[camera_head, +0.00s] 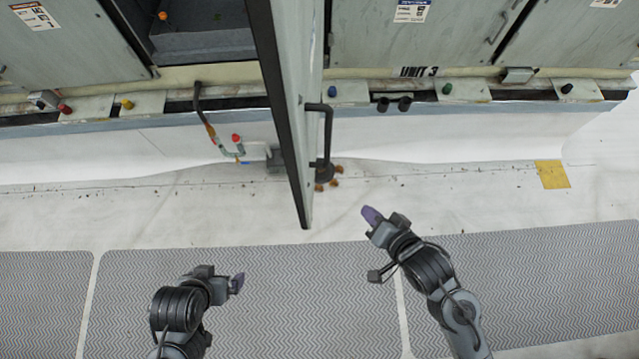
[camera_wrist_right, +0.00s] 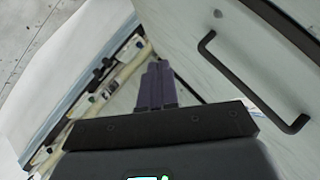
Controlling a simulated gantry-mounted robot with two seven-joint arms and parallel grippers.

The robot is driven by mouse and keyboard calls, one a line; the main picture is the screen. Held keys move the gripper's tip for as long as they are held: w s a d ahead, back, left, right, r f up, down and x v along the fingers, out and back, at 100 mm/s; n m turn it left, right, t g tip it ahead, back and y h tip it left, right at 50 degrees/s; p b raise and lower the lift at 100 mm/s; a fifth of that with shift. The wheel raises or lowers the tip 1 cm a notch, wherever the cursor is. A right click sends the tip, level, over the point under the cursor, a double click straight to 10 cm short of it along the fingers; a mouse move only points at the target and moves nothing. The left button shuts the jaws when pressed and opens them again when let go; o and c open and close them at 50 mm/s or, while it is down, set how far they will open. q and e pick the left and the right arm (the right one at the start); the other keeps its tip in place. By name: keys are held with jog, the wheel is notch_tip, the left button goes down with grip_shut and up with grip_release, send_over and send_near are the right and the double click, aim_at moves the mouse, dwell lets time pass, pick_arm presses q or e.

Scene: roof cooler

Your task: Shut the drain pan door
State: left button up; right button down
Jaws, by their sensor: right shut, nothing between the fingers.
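The drain pan door (camera_head: 292,85) stands wide open, jutting out from the cooler and seen almost edge-on. Its black bar handle (camera_head: 328,140) is on the right face. My right gripper (camera_head: 372,215) is shut and empty, to the right of the door's near edge and apart from it. In the right wrist view its purple fingers (camera_wrist_right: 157,82) are together, and the door face (camera_wrist_right: 195,35) with the handle (camera_wrist_right: 262,95) lies beyond and to the right. My left gripper (camera_head: 237,284) is low, left of the door and clear of it; its finger gap cannot be made out.
The open compartment (camera_head: 200,42) is left of the door, with a small orange object (camera_head: 163,16) inside. Pipes with a red knob (camera_head: 236,138) stick out below it. Closed panels (camera_head: 420,40) flank the door. Grey walkway mats (camera_head: 330,300) lie below the arms.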

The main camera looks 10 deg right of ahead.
jog(key=a+f+m+g+y+b, duration=0.1)
jog(key=a+f+y+b, duration=0.2)
jog(key=a+y+b, duration=0.65)
jog(key=w+d+f+n+g+y+b, duration=0.1)
jog(key=w+d+n+g+y+b, duration=0.1)
jog(key=w+d+g+b, duration=0.3)
jog(key=w+d+f+n+y+b, duration=0.1)
jog(key=d+n+y+b, duration=0.15)
jog(key=d, duration=0.55)
jog(key=x, duration=1.4)
jog(key=shift+w+a, duration=0.2)
jog(key=shift+a, duration=0.1)
jog(key=shift+r+m, duration=0.1)
jog(key=shift+m, duration=0.15)
